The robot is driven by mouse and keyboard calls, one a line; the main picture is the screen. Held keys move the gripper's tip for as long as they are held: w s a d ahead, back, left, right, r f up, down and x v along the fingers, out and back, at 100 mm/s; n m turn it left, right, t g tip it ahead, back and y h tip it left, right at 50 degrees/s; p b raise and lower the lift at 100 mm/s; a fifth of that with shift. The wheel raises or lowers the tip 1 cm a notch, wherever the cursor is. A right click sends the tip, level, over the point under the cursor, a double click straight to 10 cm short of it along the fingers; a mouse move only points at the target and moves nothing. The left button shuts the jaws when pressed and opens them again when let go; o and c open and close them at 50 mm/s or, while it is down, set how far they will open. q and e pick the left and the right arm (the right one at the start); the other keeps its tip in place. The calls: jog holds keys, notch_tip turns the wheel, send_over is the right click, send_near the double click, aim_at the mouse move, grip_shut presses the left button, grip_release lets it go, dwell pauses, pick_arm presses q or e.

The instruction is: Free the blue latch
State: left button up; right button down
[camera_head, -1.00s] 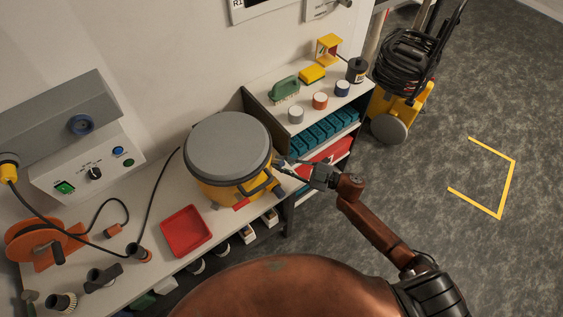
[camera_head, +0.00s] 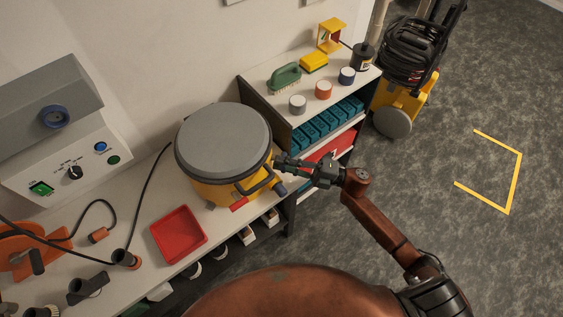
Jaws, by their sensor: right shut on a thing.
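A yellow canister with a round grey lid (camera_head: 223,143) stands on the bench, with a dark handle (camera_head: 256,186) on its front. A red latch (camera_head: 238,204) shows low on its front side. My right gripper (camera_head: 282,162) reaches in from the right, its fingertips at the canister's right side just below the lid rim. It is shut on what seems to be the blue latch; the fingers hide most of that spot. A blue-grey stub (camera_head: 279,187) sticks out just below the fingers. My left gripper is out of view.
A red tray (camera_head: 178,234) lies on the bench left of the canister. A shelf unit (camera_head: 268,83) with cups, a green brush and teal boxes stands close behind my right gripper. Open floor (camera_head: 440,230) lies to the right.

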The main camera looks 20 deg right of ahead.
jog(key=shift+f+n+b, duration=0.25)
jog(key=shift+n+b, duration=0.05)
jog(key=shift+n, duration=0.2)
jog(key=shift+n+g, duration=0.3)
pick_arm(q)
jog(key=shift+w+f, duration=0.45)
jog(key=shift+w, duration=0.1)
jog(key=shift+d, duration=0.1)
pick_arm(e)
jog(key=c, duration=1.8)
grip_release()
jog(key=shift+c, duration=0.2)
